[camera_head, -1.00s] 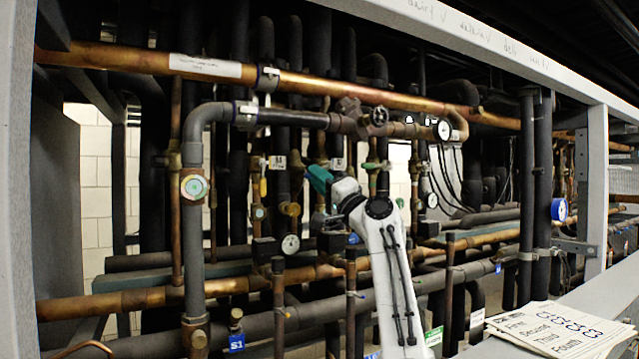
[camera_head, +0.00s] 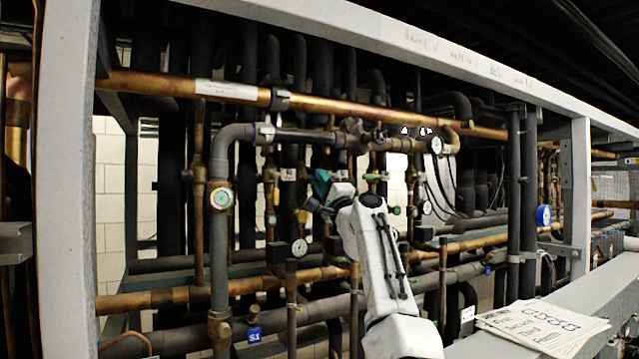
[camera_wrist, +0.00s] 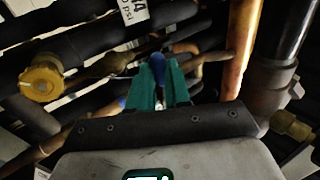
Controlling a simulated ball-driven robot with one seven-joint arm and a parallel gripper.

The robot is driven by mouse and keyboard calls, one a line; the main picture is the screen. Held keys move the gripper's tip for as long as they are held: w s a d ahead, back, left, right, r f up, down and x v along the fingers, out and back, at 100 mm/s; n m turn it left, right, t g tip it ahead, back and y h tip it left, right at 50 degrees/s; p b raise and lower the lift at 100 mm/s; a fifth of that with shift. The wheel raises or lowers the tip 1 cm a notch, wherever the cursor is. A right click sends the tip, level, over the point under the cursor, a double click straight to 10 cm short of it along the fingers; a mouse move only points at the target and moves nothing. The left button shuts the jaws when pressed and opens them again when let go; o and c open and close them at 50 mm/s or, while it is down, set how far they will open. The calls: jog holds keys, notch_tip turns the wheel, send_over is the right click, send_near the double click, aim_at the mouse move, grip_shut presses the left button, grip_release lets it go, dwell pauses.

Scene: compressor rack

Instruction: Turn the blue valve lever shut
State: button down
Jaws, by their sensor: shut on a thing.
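In the wrist view, the blue valve lever (camera_wrist: 157,63) shows as a small blue tip between the two teal fingers of my gripper (camera_wrist: 158,85). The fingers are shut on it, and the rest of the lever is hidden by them. In the head view, my gripper (camera_head: 320,183) shows as a small teal shape among the pipes, in front of the rack's middle. The lever cannot be made out there.
A yellow-capped valve (camera_wrist: 41,77) and a copper pipe (camera_wrist: 241,45) flank the gripper. A horizontal copper pipe (camera_head: 350,107) runs above. A grey post (camera_head: 65,180) stands at left. Papers (camera_head: 545,325) lie on the ledge at lower right.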

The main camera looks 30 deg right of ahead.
jog(key=shift+d+f, duration=0.1)
jog(key=c, duration=1.1)
grip_release()
jog(key=shift+s, duration=0.1)
jog(key=shift+b+v, duration=1.95)
jog(key=shift+v, duration=3.35)
jog(key=shift+f, duration=0.1)
